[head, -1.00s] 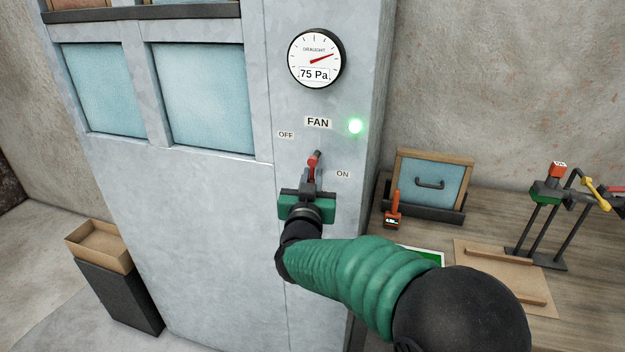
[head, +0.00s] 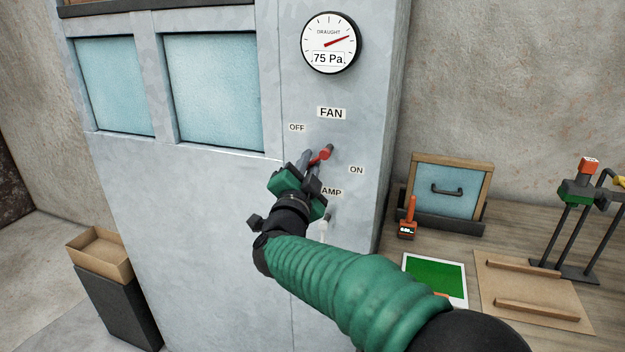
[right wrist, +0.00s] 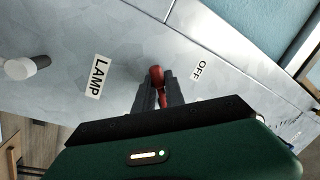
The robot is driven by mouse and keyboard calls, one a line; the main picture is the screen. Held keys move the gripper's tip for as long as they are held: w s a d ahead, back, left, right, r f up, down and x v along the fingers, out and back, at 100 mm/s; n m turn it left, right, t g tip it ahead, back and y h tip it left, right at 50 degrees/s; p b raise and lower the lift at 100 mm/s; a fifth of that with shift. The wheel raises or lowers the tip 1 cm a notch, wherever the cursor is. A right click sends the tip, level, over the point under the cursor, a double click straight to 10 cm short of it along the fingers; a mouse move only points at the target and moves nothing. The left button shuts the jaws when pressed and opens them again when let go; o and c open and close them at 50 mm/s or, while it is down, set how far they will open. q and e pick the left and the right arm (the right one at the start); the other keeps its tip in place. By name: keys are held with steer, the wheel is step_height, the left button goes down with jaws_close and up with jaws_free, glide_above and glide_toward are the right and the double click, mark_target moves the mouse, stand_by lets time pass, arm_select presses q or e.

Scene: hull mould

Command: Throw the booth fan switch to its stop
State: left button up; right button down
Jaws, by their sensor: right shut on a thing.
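The fan switch, a small lever with a red grip (head: 323,155), stands on the grey booth panel between the OFF label (head: 297,128) and the ON label (head: 356,170). My right gripper (head: 312,163) is shut on the red grip, reaching it from below and the left. The lever leans down and left from its pivot. In the right wrist view the red grip (right wrist: 157,74) shows between the two dark fingers. The fingers hide part of the lever. My left gripper is not in view.
The draught gauge (head: 331,43) above reads 75 Pa. A LAMP label (head: 332,192) and a white-tipped knob (right wrist: 27,68) lie close to the gripper. The bench at right holds a framed blue panel (head: 449,183) and an orange-handled tool (head: 408,220).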

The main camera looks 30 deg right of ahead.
steer(key=m, duration=0.1)
steer(key=m+b, duration=0.1)
steer(key=m, duration=0.1)
steer(key=m+h+b, duration=0.1)
steer(key=shift+w+a+r+g, duration=0.2)
steer(key=shift+w+g, duration=0.1)
steer(key=shift+w+a+r+m+g+h+b, duration=0.1)
steer(key=shift+r+m+g+h+b, duration=0.25)
steer(key=shift+m, duration=0.6)
steer(key=shift+s+d+r+m+g+h+b, duration=0.1)
steer(key=shift+r+m+b, duration=0.15)
steer(key=shift+m+b, duration=0.5)
steer(key=shift+w+a+r+m+g+h+b, duration=0.15)
steer(key=shift+r+m+b, duration=0.15)
steer(key=shift+m, duration=0.8)
steer(key=c, duration=1.6)
jaws_free()
steer(key=shift+r, duration=0.1)
steer(key=shift+o, duration=1)
steer(key=shift+s+r, duration=0.15)
steer(key=shift+s, duration=0.15)
steer(key=shift+w, duration=0.1)
